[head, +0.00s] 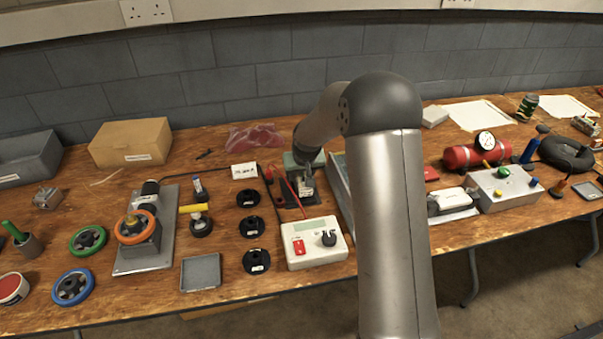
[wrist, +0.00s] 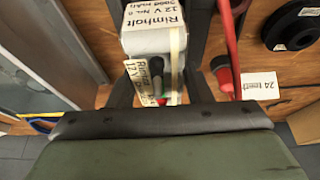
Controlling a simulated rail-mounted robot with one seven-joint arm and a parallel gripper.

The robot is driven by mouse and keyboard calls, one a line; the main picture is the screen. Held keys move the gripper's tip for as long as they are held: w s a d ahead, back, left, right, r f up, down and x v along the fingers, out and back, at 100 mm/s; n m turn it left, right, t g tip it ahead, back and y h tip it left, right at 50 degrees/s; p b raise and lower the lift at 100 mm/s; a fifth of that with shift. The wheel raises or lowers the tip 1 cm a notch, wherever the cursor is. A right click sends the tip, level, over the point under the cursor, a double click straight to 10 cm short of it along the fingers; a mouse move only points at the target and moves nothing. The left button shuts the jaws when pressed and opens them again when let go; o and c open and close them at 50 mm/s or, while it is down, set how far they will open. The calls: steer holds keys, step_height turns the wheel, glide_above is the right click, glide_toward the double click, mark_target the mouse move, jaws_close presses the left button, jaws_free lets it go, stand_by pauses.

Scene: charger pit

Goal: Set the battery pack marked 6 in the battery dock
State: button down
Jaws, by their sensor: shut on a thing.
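My gripper (head: 304,183) points down at the middle of the bench and is shut on a pale grey battery pack (wrist: 153,42). The pack's label reads Rimhalt 12 V No. 6 in the wrist view, and a second label shows on its nearer face. The fingers (wrist: 160,88) stand on either side of it. In the head view the pack (head: 306,190) is small and partly covered by the gripper. A dark base (head: 284,202), apparently the battery dock, lies directly around and below it. I cannot tell whether the pack touches or sits in it.
A white charger box (head: 314,243) with a dial stands in front. Red leads and a red probe (wrist: 222,76) run close beside the pack. Black discs (head: 252,227) lie to the left, a small card (head: 244,171) behind them. My arm hides the bench to the right.

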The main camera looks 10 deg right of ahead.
steer(key=shift+f+b, duration=0.9)
steer(key=shift+f, duration=0.2)
stand_by(0.3)
steer(key=c, duration=0.6)
jaws_free()
steer(key=shift+c, duration=0.2)
steer(key=shift+r+p, duration=2.2)
steer(key=shift+r, duration=1.85)
steer(key=shift+f, duration=0.1)
